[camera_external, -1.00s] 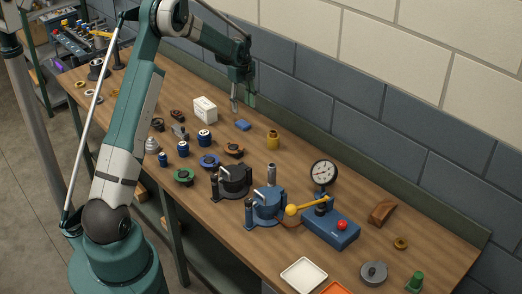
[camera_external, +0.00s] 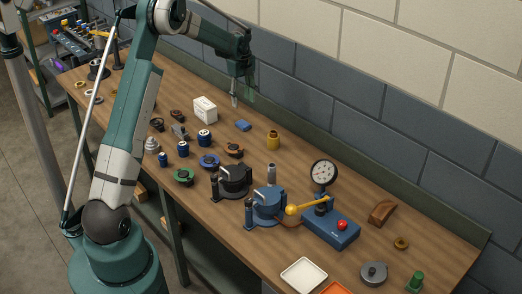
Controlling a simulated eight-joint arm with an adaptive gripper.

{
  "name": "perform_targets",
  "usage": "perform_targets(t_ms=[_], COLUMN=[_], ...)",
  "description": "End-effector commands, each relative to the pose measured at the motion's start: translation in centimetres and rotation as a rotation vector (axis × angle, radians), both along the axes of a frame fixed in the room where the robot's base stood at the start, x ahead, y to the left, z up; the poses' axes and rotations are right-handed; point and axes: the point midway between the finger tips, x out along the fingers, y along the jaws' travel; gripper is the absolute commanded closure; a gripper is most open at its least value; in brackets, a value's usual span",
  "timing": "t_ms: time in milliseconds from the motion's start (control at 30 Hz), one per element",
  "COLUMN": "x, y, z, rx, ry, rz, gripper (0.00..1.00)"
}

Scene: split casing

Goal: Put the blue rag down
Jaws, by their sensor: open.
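The blue rag (camera_external: 243,126) is a small folded blue block lying on the wooden workbench, right of a white box. My gripper (camera_external: 241,101) is above and slightly behind the rag, with its fingers pointing down. It is open and empty, and a gap shows between it and the rag. The fingertips are small in this view.
The white box (camera_external: 205,109) stands left of the rag and a brass cylinder (camera_external: 273,140) stands to its right. Several small parts, black and blue clamp fixtures (camera_external: 268,205) and a dial gauge (camera_external: 324,173) are nearer the front. A wall runs behind the bench.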

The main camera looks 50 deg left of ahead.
Motion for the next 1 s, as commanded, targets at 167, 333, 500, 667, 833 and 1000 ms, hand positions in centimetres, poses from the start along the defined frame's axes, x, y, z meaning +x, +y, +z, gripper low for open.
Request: perform_targets(t_ms=[167, 333, 500, 667, 833, 1000], x=[0.0, -0.1, -0.4, -1.1, -2.2, -3.6], y=[0.0, -0.3, -1.5, -3.7, -6.6, -9.6], z=[0.0, 0.4, 2.0, 4.7, 8.0, 11.3], rx=[0.0, 0.001, 0.006, 0.015, 0.022, 0.026], ry=[0.0, -0.003, -0.014, -0.036, -0.067, -0.1], rz=[0.0, 0.007, 0.038, 0.094, 0.174, 0.257], gripper=[0.55, 0.55, 0.55, 0.55, 0.55, 0.55])
